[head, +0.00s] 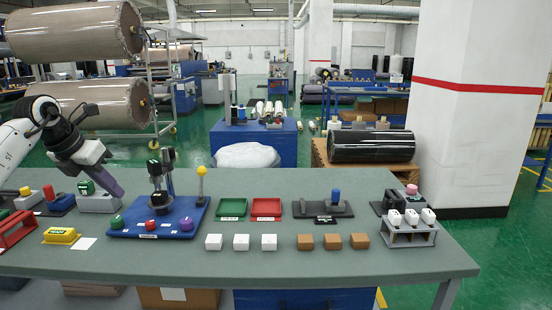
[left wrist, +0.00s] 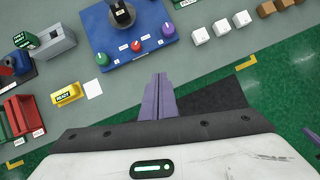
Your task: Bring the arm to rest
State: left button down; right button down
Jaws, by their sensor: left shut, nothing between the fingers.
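My left arm comes in from the left in the head view. My left gripper (head: 117,190) is above the left part of the grey table (head: 330,270), tilted down to the right. Its purple fingers are together with nothing between them; they also show in the left wrist view (left wrist: 160,92). It is apart from the things on the table, near the blue board (head: 130,228) with knobs and a yellow-topped lever.
Green tray (head: 231,208) and red tray (head: 266,208) lie mid-table. White cubes (head: 241,242) and brown cubes (head: 333,242) line the front. A grey rack (head: 408,236) holds white-capped items at right. A yellow block (head: 61,236) lies at left. The table's front right is clear.

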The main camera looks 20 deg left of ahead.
pick_arm(q)
jog(key=w+d+f+m+t+h, duration=0.1)
jog(key=w+d+f+h, duration=0.25)
jog(key=d, duration=0.55)
jog(key=w+d+f+m+h, duration=0.1)
jog(key=w+d+f+h, duration=0.15)
jog(key=d+f, duration=0.4)
jog(key=s+d+f+n+t+h, duration=0.1)
jog(key=d+f+n+t+h, duration=0.2)
jog(key=d, duration=0.9)
jog(key=s+d+f+n+t+h, duration=0.1)
jog(key=s+d+f+n+h, duration=0.2)
jog(key=d, duration=0.9)
jog(key=s+d+f+n+g+y, duration=0.2)
jog(key=s+f+n+y, duration=0.7)
jog(key=s+f+n, duration=1.7)
jog(key=d+f+n, duration=0.1)
jog(key=f+n, duration=0.1)
jog(key=shift+s+d+n, duration=0.15)
jog(key=shift+d+n, duration=0.2)
jog(key=shift+n, duration=0.05)
